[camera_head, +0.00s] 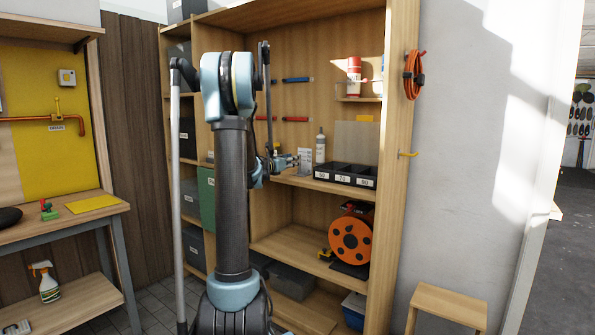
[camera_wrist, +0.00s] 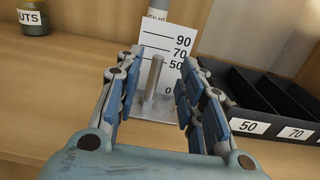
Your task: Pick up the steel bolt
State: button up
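The steel bolt (camera_wrist: 152,80) stands upright on a small metal plate (camera_wrist: 165,111) on the wooden shelf, in the wrist view. A white scale card (camera_wrist: 178,50) marked 90, 70, 50 and 0 stands behind it. My gripper (camera_wrist: 158,63) is open, with one finger on each side of the bolt. I see a gap on both sides of it. In the head view my gripper (camera_head: 293,161) is at the shelf beside the scale card (camera_head: 304,160). The bolt cannot be made out there.
A black tray (camera_wrist: 232,118) with compartments labelled 50 and 70 stands close to the right finger; the head view also shows the tray (camera_head: 345,180). A jar (camera_wrist: 33,17) stands at the far left. A white bottle (camera_head: 320,148) stands behind the card.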

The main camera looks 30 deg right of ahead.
jog(key=shift+x, duration=3.3)
jog(key=shift+w+a+f, duration=0.1)
jog(key=shift+f, duration=0.05)
grip_shut()
